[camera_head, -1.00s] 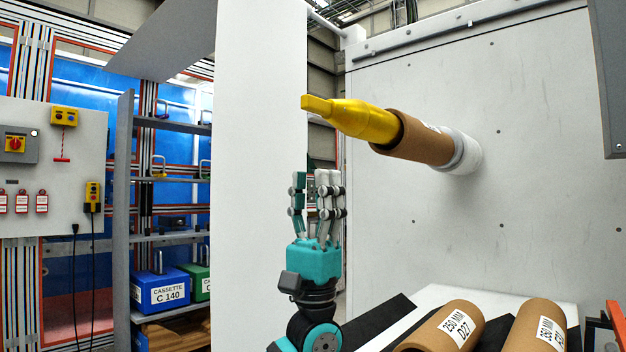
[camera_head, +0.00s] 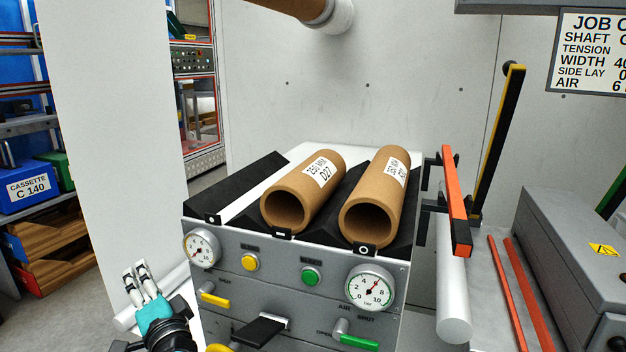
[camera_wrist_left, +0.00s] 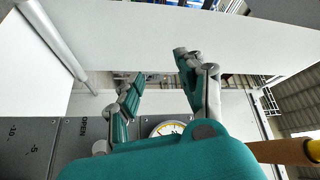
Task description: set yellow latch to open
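The yellow latch (camera_head: 215,299) is a short lever on the grey panel front (camera_head: 237,282), below the left gauge and the yellow button. My left gripper (camera_head: 134,270) is left of the panel, apart from the latch, fingers up. The left wrist view shows its fingers (camera_wrist_left: 157,70) spread and empty, with a gauge (camera_wrist_left: 168,128) behind and an "OPEN" label (camera_wrist_left: 83,128) to the left. The latch is not clear there. My right gripper is not in view.
A green latch (camera_head: 357,341) and a black lever (camera_head: 262,327) are on the same panel, with a green button (camera_head: 311,277) above. Two cardboard tubes (camera_head: 303,190) (camera_head: 378,196) lie on top. A white sheet (camera_head: 115,120) hangs at the left.

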